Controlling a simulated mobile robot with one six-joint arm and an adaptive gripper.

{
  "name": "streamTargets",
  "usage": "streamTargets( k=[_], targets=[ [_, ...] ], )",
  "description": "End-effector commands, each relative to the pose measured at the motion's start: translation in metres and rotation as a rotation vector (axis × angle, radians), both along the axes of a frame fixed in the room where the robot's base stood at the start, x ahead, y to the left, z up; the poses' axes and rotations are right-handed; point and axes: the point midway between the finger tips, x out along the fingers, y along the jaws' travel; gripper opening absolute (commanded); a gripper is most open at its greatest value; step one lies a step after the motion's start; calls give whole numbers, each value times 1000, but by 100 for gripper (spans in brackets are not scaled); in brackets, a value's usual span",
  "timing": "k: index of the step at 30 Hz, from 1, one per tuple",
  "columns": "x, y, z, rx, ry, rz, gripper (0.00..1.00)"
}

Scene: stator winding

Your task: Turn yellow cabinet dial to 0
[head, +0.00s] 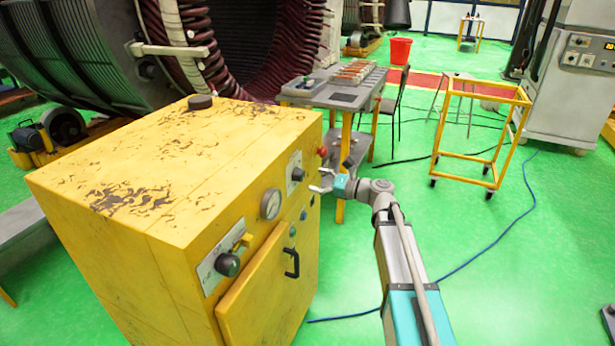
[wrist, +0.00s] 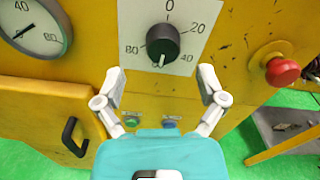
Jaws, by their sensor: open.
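The yellow cabinet (head: 175,175) stands at the left in the head view. Its black dial (wrist: 163,43) sits on a pale scale plate in the wrist view, with 0 at the top, 20 and 40 on the right and 80 on the left. The dial's white mark points down, away from 0. The same dial shows in the head view (head: 297,174), near the cabinet's far front corner. My gripper (wrist: 162,82) is open and empty. Its fingers are spread to either side, below the dial in the wrist view, and do not appear to touch it.
A red button (wrist: 282,71) sticks out right of the dial. A round gauge (wrist: 36,24) is at the left, above a black door handle (wrist: 74,137). Another black knob (head: 227,264) is at the cabinet's near end. A grey table (head: 345,98) stands beyond the cabinet.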

Motion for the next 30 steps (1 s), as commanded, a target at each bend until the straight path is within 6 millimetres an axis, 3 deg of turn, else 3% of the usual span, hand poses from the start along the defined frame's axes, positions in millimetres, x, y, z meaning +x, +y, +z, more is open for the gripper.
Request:
streamTargets(
  k=[9,24,25,30],
  targets=[
    [15,38,0,0,0,0,90],
    [18,47,0,0,0,-2,90],
    [18,47,0,0,0,-2,88],
    [18,47,0,0,0,-2,57]
  ],
)
